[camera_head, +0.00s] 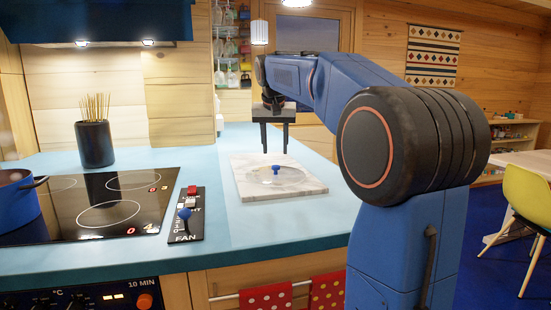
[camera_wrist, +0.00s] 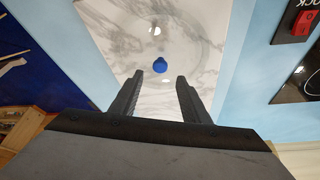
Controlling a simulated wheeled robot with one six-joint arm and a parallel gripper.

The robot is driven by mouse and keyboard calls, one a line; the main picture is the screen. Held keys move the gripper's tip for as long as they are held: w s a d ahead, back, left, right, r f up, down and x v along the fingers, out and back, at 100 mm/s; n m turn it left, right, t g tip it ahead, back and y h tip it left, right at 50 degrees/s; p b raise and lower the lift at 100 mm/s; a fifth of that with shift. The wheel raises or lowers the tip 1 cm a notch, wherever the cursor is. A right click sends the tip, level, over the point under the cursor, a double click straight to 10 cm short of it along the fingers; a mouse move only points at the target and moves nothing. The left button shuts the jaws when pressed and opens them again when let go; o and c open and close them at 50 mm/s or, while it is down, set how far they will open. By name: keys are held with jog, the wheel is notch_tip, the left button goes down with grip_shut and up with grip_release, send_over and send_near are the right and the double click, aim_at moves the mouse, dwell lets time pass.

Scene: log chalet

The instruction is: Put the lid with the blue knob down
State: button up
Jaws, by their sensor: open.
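The lid with the blue knob (camera_head: 276,169) lies on a white marble board (camera_head: 310,187) on the blue counter. The lid looks like clear glass, so its rim is faint. In the wrist view the blue knob (camera_wrist: 159,65) shows beyond my fingertips, on the marble board (camera_wrist: 110,25). My gripper (camera_head: 277,150) points down above the lid, open and empty, with its fingers apart from the knob. The gripper's two dark fingers also show in the wrist view (camera_wrist: 160,80).
A black cooktop (camera_head: 110,205) with a blue pot (camera_head: 15,200) is at the left. A fan control panel (camera_head: 186,214) lies between cooktop and board. A dark cup of sticks (camera_head: 95,143) stands at the back. The counter around the board is clear.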

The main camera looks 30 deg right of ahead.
jog(key=shift+v, duration=2.35)
